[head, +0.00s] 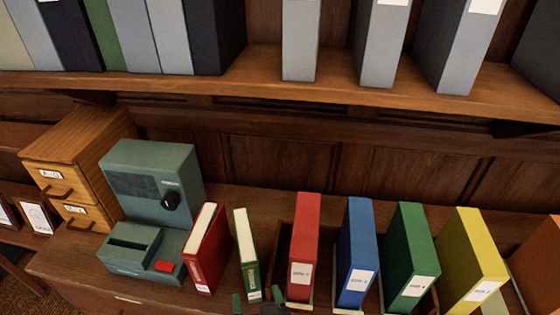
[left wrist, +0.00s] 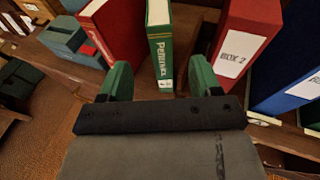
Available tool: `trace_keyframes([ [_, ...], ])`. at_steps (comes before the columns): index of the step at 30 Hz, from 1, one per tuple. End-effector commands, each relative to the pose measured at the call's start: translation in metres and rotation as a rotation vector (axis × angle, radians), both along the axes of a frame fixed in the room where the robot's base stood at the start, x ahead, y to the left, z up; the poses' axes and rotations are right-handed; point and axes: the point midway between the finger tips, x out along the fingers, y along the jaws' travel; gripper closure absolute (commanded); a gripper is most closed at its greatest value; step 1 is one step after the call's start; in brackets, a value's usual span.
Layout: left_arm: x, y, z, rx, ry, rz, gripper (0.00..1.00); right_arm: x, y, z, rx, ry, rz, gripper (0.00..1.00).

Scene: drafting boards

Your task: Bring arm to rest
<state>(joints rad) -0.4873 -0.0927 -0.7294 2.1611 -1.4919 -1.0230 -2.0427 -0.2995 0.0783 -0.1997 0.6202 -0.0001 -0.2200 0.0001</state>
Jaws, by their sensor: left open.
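My left gripper (head: 258,299) shows at the bottom edge of the head view, with green fingertips. It is open and empty. In the left wrist view its two green fingers (left wrist: 161,79) are spread apart. A thin green book with pale page edges (head: 246,252) stands upright just beyond the fingers. In the left wrist view the book's spine (left wrist: 160,50) lines up with the gap between them. I cannot tell whether the fingers touch it. My right gripper is in neither view.
A red book (head: 207,250) stands left of the green one, beside a grey-green machine (head: 153,187). To the right stand red (head: 303,240), blue (head: 357,250), green (head: 410,255) and yellow (head: 470,257) box files. A shelf (head: 260,88) with binders runs above.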

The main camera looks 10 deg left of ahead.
Motion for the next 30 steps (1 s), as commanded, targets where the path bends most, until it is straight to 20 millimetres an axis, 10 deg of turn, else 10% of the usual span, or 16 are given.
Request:
trace_keyframes([
  [8,-0.003,0.029,-0.022,-0.29,0.02,0.142,0.36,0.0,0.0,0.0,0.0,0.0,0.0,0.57],
  [21,-0.048,0.119,-0.086,-1.533,-0.071,1.094,0.36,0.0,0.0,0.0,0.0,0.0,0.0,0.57],
  [30,-0.072,0.133,-0.087,-1.921,-0.181,1.626,0.36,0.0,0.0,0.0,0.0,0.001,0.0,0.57],
])
